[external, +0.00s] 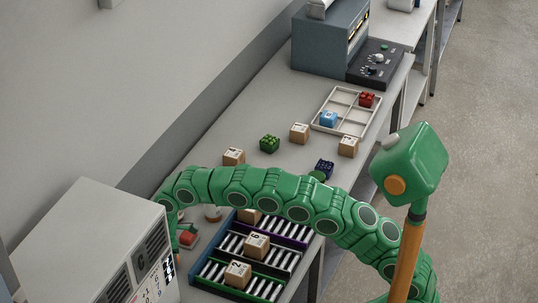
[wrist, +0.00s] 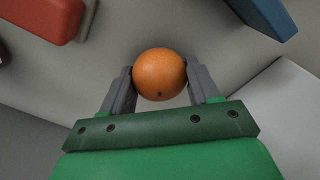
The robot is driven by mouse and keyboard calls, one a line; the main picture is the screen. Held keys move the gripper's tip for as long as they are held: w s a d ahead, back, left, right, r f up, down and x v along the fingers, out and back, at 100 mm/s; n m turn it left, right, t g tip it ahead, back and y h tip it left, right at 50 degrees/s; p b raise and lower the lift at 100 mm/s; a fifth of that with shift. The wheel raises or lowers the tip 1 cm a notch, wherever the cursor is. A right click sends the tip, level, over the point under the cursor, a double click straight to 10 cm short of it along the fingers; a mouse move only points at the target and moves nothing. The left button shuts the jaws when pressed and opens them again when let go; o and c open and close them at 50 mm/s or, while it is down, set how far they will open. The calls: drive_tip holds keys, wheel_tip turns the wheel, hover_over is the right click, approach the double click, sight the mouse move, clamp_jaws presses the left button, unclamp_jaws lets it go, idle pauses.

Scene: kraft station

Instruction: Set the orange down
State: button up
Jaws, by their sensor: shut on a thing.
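The orange (wrist: 160,73) is round with a small dark spot and sits between the two grey fingers of my gripper (wrist: 162,80) in the wrist view. The fingers touch it on both sides. A grey surface shows behind the orange; I cannot tell how far it is from it. In the external view my green arm bends over the bench to the left, and its end is largely hidden behind the white cabinet. The orange cannot be made out there.
The white cabinet (external: 85,240) stands close to my arm's end. A slotted rack (external: 284,262) with wooden blocks, a red object (external: 188,239), loose cubes such as the green one (external: 270,143) and a divided tray (external: 317,122) occupy the bench. Bare bench (external: 240,115) lies along the wall.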

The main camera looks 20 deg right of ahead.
drive_tip(key=o, duration=1.1)
drive_tip(key=shift+f, duration=0.1)
wheel_tip(320, 180, up, 12)
